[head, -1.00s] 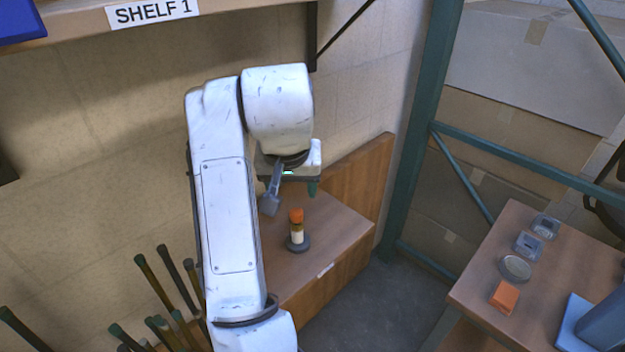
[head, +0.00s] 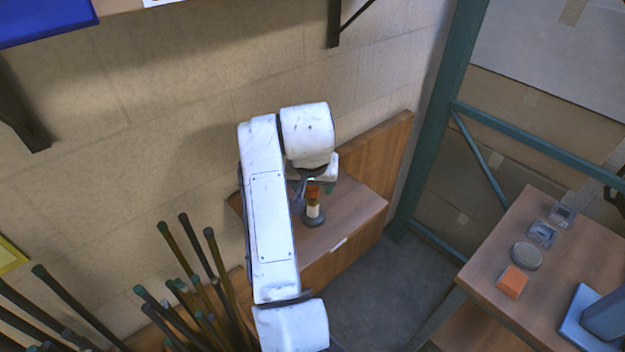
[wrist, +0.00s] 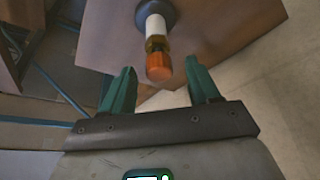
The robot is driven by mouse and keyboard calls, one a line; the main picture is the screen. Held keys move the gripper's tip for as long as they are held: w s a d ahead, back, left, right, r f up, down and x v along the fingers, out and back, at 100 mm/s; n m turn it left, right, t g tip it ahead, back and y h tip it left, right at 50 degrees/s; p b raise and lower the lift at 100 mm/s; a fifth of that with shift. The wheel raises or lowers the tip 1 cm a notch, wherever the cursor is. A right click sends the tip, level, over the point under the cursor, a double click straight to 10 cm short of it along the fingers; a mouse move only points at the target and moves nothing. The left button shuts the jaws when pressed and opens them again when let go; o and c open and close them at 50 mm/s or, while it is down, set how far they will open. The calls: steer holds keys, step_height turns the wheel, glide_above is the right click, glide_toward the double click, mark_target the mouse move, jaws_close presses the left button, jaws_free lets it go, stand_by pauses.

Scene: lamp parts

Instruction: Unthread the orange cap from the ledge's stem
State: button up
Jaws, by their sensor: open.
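The orange cap (wrist: 159,67) tops a short stem (wrist: 155,28) with a brass-coloured collar and a white section, standing on a dark round base. In the head view the cap (head: 314,190) and the white stem (head: 313,211) stand upright on the wooden ledge (head: 352,214), partly hidden by my gripper. My gripper (wrist: 160,84) is open. Its two green fingers point toward the cap, one on each side in the wrist view. The cap's end shows between and slightly beyond the fingertips. I cannot tell whether either finger touches it.
A wall and wooden backboard (head: 385,160) stand close behind the ledge. Several dark rods (head: 190,270) stand at its left. On the right, a wooden table (head: 505,235) holds an orange block (head: 512,281), small round and square items and a blue object (head: 600,318).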

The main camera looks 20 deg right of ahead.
steer(key=shift+c, duration=0.4)
jaws_close()
stand_by(0.4)
steer(key=shift+r+n+p, duration=0.15)
steer(key=shift+n+p, duration=0.25)
steer(key=shift+p, duration=0.15)
steer(key=shift+n+y+p, duration=0.3)
steer(key=shift+n+p, duration=0.25)
steer(key=shift+n, duration=0.05)
steer(key=shift+d+n+t+y+p, duration=0.1)
steer(key=shift+n+t+y+p, duration=0.25)
steer(key=shift+n+p, duration=0.75)
steer(key=shift+d+n+y, duration=0.1)
steer(key=shift+n+y, duration=0.25)
steer(key=shift+n, duration=0.15)
steer(key=shift+n+y, duration=0.3)
steer(key=shift+n, duration=0.6)
